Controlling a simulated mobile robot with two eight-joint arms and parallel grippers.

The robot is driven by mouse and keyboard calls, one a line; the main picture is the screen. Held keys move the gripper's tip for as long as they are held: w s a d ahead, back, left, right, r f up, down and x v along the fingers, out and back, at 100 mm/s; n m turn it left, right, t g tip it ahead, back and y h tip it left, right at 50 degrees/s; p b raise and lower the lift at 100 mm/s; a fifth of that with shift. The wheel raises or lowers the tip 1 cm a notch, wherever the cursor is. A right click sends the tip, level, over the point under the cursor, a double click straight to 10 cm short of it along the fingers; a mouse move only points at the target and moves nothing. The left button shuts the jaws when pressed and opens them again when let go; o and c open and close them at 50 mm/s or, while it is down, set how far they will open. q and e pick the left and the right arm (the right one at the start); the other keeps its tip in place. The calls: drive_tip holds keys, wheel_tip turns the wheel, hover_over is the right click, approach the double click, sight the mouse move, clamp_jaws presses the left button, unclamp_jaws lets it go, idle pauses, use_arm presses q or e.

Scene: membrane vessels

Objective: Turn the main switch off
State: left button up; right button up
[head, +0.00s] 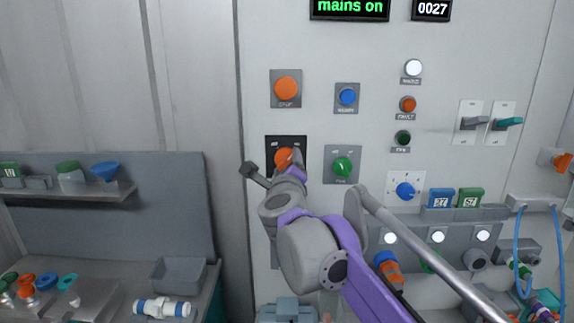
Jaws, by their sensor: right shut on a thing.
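The main switch (283,159) is an orange rotary knob on a black plate, in the middle of the grey panel. My right gripper (290,161) is at this knob and shut on it; the fingers and wrist cover part of the knob and its plate. The knob's exact angle is hard to tell. A display (349,9) at the top of the panel reads "mains on" in green. My left gripper does not show.
Around the knob are an orange stop button (286,88), a blue button (347,97) and a green knob (342,167). A blue knob (405,191) and two levers sit further right. A shelf (75,192) with small parts is at the left.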

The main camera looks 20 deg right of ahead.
drive_tip(key=shift+n, duration=0.3)
drive_tip(key=n, duration=0.7)
drive_tip(key=shift+r+b, duration=0.1)
drive_tip(key=shift+b, duration=0.25)
drive_tip(key=n, duration=0.4)
drive_tip(key=shift+r+n+b, duration=0.1)
drive_tip(key=shift+n+b, duration=0.2)
drive_tip(key=shift+b, duration=0.05)
drive_tip(key=shift+r+n, duration=0.1)
drive_tip(key=shift+n, duration=1.7)
drive_tip(key=o, duration=1.4)
drive_tip(key=shift+c, duration=0.2)
